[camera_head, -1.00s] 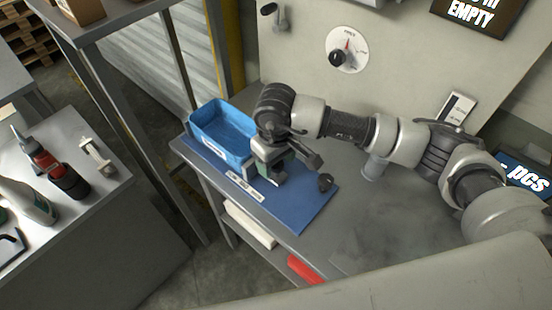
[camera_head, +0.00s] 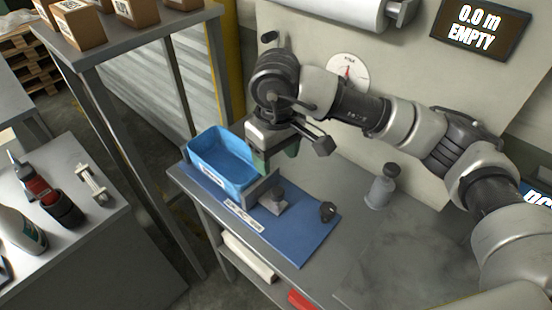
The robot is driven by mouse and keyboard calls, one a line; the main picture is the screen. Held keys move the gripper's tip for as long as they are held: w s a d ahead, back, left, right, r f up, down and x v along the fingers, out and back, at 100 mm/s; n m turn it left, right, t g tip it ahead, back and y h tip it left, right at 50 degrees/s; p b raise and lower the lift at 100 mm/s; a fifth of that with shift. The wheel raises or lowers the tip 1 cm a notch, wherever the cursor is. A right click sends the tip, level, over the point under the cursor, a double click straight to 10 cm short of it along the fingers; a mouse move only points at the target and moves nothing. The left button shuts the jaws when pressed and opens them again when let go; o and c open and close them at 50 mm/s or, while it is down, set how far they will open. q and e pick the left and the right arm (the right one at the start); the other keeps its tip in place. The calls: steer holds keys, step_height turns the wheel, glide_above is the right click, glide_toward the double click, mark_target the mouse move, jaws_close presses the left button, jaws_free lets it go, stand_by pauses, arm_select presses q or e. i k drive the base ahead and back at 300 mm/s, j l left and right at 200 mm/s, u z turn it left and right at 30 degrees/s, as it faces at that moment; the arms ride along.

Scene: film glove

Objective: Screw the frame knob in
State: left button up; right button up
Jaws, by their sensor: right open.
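On the blue mat (camera_head: 300,240) stands a small grey metal frame (camera_head: 262,187) with an upright plate. A dark knob (camera_head: 278,194) sits at its right side; how deep it is seated I cannot tell. A second black knob (camera_head: 328,211) lies on the mat to the right of the frame. My right gripper (camera_head: 277,158) is open above and just behind the frame, apart from it, with nothing visible between its fingers. My left gripper is not in view.
A blue bin (camera_head: 222,162) stands at the mat's left end. A grey bottle-like object (camera_head: 381,188) stands on the bench to the right. A wall dial (camera_head: 348,70) is partly covered by my right arm. The bench front right is clear.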

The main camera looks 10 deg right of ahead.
mark_target(327, 212)
steer(key=k+j, duration=0.15)
steer(key=k, duration=0.35)
steer(key=k+j, duration=0.1)
steer(key=k, duration=0.35)
steer(key=k+j, duration=0.15)
steer(key=k, duration=0.35)
